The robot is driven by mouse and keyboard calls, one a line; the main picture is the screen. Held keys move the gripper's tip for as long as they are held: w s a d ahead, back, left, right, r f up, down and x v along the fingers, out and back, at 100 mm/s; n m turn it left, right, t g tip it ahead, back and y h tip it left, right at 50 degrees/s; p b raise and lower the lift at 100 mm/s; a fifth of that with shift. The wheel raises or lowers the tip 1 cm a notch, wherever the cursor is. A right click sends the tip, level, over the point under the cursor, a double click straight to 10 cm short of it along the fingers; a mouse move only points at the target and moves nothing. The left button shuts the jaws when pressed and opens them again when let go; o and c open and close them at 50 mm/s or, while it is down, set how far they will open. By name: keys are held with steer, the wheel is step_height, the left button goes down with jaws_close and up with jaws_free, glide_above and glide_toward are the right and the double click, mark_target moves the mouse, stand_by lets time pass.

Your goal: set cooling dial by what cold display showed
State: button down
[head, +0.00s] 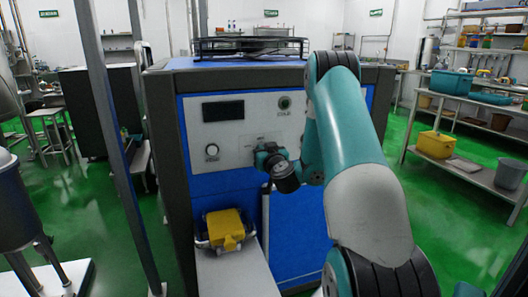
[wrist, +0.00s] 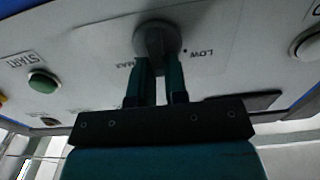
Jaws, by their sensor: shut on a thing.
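The grey cooling dial (wrist: 157,36) sits on the pale control panel (wrist: 90,40) in the wrist view, between a MAX label on the left and a LOW label on the right. My gripper (wrist: 159,72) is shut on the dial, one finger on each side. In the head view my gripper (head: 262,156) reaches the panel of the blue machine (head: 188,185), and the arm and gripper hide the dial there. A dark display (head: 222,110) is at the upper left of the panel. No reading can be made out on it.
A round white knob (head: 212,151) is left of my gripper, and a green button (head: 285,102) is above it. The green START button also shows in the wrist view (wrist: 42,82). A yellow object (head: 226,228) rests on a ledge below the panel. A post (head: 108,120) stands at left.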

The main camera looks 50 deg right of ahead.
steer(key=shift+d, duration=0.1)
steer(key=m, duration=0.4)
steer(key=m+b, duration=0.1)
steer(key=m, duration=0.3)
steer(key=d+m+b, duration=0.1)
steer(key=m, duration=0.2)
steer(key=shift+s+f+m, duration=0.4)
stand_by(0.5)
steer(key=c, duration=1.1)
jaws_free()
steer(key=shift+c, duration=0.2)
steer(key=shift+b, duration=0.3)
